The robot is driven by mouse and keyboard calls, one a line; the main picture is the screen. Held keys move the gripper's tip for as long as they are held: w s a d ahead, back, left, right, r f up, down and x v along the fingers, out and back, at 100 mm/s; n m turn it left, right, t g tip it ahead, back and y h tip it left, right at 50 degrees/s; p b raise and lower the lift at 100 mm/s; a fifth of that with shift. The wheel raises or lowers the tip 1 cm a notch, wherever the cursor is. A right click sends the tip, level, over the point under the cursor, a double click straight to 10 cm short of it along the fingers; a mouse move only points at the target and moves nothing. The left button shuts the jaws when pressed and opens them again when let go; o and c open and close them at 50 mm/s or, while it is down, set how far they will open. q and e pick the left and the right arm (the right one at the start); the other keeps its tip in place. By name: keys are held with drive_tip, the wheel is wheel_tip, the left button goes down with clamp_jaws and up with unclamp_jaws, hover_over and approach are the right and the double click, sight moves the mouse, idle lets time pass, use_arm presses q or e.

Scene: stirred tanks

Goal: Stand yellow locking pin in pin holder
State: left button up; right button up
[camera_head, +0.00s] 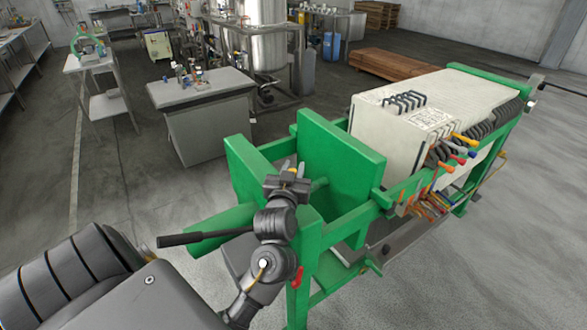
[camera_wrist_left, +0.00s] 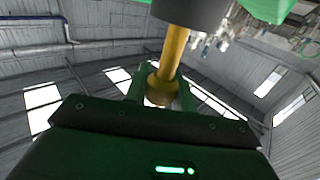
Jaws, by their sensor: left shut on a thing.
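My left gripper (camera_head: 287,168) is at the near end of a green-framed filter press, beside its upright green plates. In the left wrist view its fingers (camera_wrist_left: 160,88) are shut on the yellow locking pin (camera_wrist_left: 173,55), around its round yellow end. The pin's shaft runs up from the fingers, slightly tilted in the picture, to a dark cylinder (camera_wrist_left: 190,10) cut off by the top edge. I cannot tell whether that cylinder is part of the pin or a separate thing. I cannot make out the pin in the head view, nor identify a pin holder. My right gripper is not in view.
The press's green frame (camera_head: 343,160) stands close around my left arm. A dark lever (camera_head: 205,236) sticks out left of the arm. A red part (camera_head: 297,277) hangs on the near green post. A grey table (camera_head: 200,90) stands behind, with open floor at left.

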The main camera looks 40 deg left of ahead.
use_arm(q)
drive_tip(key=o, duration=1.1)
drive_tip(key=shift+c, duration=0.2)
drive_tip(key=b+v, duration=0.1)
drive_tip(key=v, duration=1)
drive_tip(key=shift+w+f, duration=0.1)
